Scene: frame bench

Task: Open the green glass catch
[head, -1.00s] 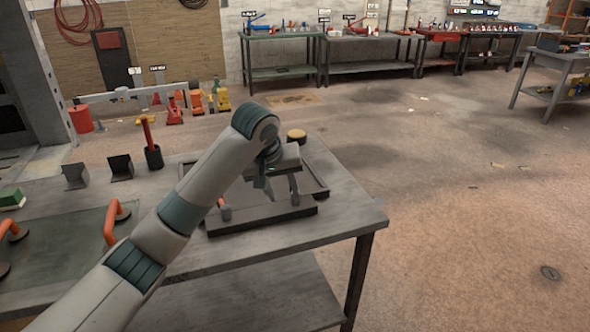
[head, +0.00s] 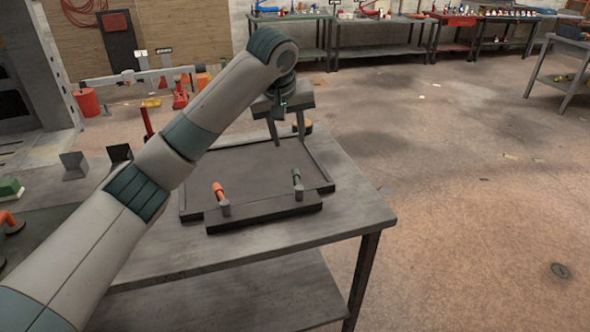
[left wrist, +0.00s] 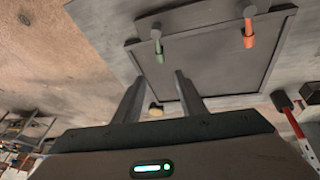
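The green catch (head: 296,177) stands on the right part of the dark front bar (head: 262,215) of a flat frame (head: 325,165) on the bench. An orange catch (head: 217,189) stands on the left part of that bar. In the left wrist view the green catch (left wrist: 159,47) and orange catch (left wrist: 249,38) show at the top. Both catches lean the same way, towards the frame's panel. My left gripper (head: 288,137) is open and empty, above the far part of the frame and apart from the green catch. Its spread fingers (left wrist: 159,75) show nothing between them. My right gripper is out of view.
A round yellow-topped object (head: 307,127) stands behind the frame, partly hidden by a finger. A red-handled tool (head: 147,122) and dark brackets (head: 74,164) are left of the frame. The bench's right front corner (head: 365,218) is bare.

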